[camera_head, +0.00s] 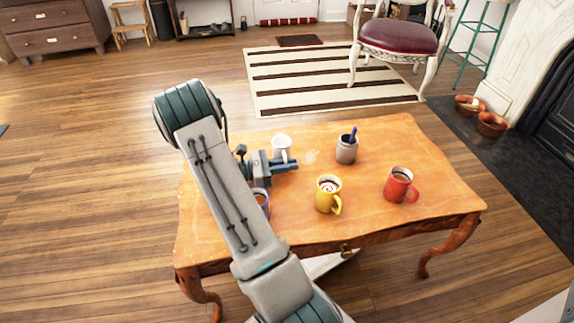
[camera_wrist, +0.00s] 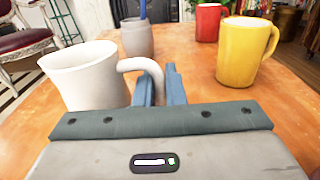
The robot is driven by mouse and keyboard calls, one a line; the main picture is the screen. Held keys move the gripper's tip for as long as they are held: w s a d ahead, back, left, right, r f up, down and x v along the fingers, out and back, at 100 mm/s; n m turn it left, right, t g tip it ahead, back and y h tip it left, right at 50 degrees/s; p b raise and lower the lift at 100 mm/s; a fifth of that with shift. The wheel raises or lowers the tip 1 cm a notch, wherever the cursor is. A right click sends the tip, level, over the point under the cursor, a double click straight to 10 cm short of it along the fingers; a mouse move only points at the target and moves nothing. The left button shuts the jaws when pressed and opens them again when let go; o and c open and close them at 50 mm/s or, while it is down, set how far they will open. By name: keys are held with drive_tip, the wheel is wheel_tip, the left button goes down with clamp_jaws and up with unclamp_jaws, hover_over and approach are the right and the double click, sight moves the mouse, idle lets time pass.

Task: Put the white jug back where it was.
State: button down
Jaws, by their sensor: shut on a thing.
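The white jug (camera_head: 281,147) stands out at the back left part of the wooden table, at the end of my gripper (camera_head: 292,165). In the wrist view the white jug (camera_wrist: 85,78) is upright at the left, and its curved handle runs between the two blue fingers of my gripper (camera_wrist: 160,86). The fingers are shut on that handle. The jug's base is hidden behind the gripper body, so I cannot tell whether it touches the table. A pale patch (camera_head: 310,157) shows on the tabletop just right of the jug.
On the table (camera_head: 440,180) are a grey pot (camera_head: 346,151) with a blue item in it, a yellow mug (camera_head: 324,197), a red mug (camera_head: 398,187) and a blue-rimmed mug (camera_head: 262,198) partly behind my arm. The table's back right is clear.

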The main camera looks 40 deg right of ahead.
drive_tip(key=c, duration=1.5)
unclamp_jaws()
drive_tip(key=shift+r, duration=0.1)
drive_tip(key=shift+w+a+r, duration=0.1)
drive_tip(key=shift+w+a, duration=0.1)
drive_tip(key=shift+a, duration=0.05)
drive_tip(key=p+v, duration=0.3)
drive_tip(key=v, duration=0.8)
drive_tip(key=shift+w+a, duration=0.15)
